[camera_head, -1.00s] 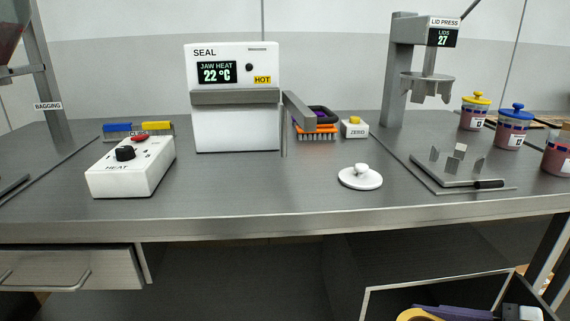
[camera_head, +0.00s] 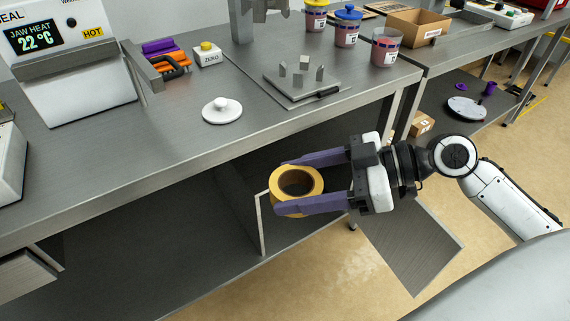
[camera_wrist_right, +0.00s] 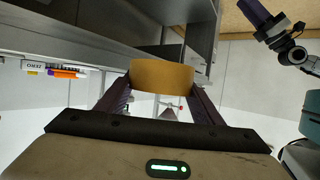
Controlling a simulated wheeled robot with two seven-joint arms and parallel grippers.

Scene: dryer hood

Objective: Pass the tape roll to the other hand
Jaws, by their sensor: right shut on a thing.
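The yellow tape roll (camera_head: 314,183) is held between the purple fingers of my right gripper (camera_head: 300,185), in front of the bench and below its top. Its round opening faces up and toward the head camera. In the right wrist view the roll (camera_wrist_right: 161,76) sits between the two fingertips. My left gripper is outside the head view. A purple-fingered gripper (camera_wrist_right: 256,14) on a white and black arm, apparently my left, shows at the upper right of the right wrist view, apart from the roll. Its opening cannot be made out.
The steel bench (camera_head: 150,150) runs behind the roll, with a white knobbed lid (camera_head: 222,112) near its front edge. A metal plate fixture (camera_head: 300,85) and several jars stand farther back. A grey panel (camera_head: 415,245) is below my right gripper. Open floor lies to the right.

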